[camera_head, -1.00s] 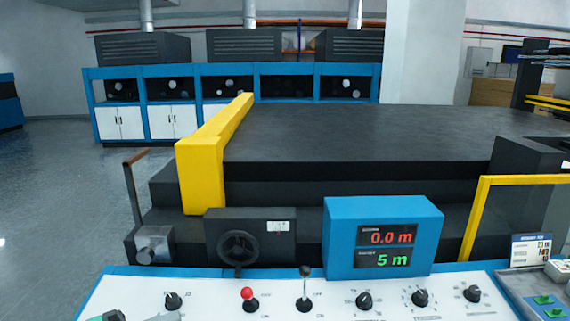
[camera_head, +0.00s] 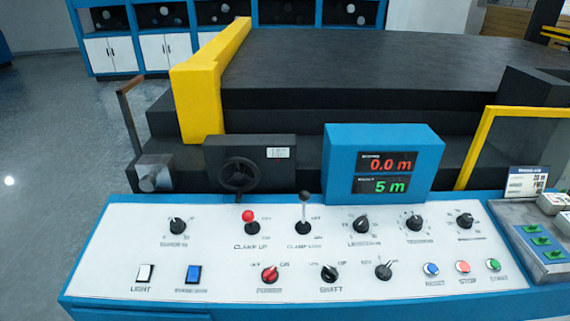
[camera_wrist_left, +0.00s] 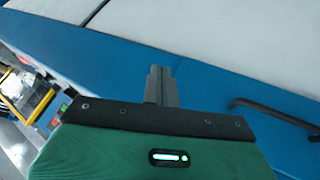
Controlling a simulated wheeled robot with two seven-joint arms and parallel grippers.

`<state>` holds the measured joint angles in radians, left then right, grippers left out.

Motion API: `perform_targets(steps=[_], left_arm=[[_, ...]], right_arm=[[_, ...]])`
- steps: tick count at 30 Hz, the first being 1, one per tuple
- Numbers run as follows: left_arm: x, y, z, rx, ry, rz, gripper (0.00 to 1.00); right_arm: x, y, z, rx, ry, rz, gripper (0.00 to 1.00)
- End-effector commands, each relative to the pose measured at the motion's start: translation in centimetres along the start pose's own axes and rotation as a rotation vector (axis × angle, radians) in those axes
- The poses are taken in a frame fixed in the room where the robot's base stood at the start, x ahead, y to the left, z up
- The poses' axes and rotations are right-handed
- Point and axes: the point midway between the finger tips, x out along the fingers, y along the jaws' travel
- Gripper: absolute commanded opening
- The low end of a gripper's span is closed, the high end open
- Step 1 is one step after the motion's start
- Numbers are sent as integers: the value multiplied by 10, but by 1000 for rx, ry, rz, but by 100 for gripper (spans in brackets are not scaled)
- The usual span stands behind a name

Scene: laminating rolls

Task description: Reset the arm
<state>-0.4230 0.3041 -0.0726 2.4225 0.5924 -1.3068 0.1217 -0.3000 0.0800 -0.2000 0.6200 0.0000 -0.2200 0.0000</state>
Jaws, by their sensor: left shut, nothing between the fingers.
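My left gripper (camera_wrist_left: 161,75) shows in the left wrist view with its two grey fingers together and nothing between them. Its green wrist body (camera_wrist_left: 150,155) fills the lower part of that view. The fingers appear over a blue surface (camera_wrist_left: 115,65), and I cannot tell how far above it they are. No gripper of mine shows in the head view. The control panel (camera_head: 220,255) there carries several knobs, a red-tipped lever (camera_head: 249,220), a dark lever (camera_head: 304,212) and push buttons.
A blue display box (camera_head: 340,165) reading 0.0 m and 5 m stands behind the panel. A dark handwheel (camera_head: 239,175) is to its left. A yellow bar (camera_head: 200,95) and black machine bed (camera_head: 370,65) lie behind. A black handle (camera_wrist_left: 270,110) is at right in the wrist view.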

Motion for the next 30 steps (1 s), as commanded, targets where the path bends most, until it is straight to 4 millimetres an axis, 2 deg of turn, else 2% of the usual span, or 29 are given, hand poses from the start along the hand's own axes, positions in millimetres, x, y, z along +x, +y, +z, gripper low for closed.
perform_targets(steps=[1, 6, 14, 23, 26, 30], left_arm=[[1, -3, 15, 8, -35, -55, 0], [-4, -20, 52, 39, -147, -234, 0], [-23, -35, 95, 47, -294, -436, 0], [59, -74, 128, 46, -328, -432, 0], [91, -89, 148, 45, -342, -430, 0], [141, -112, 186, 43, -364, -426, 0]], right_arm=[[0, 0, 0, 0, 0, 0, 36], [0, 0, 0, 0, 0, 0, 36], [0, 0, 0, 0, 0, 0, 36], [0, 0, 0, 0, 0, 0, 36], [1, 0, 0, 0, 0, 0, 36], [1, 0, 0, 0, 0, 0, 36]])
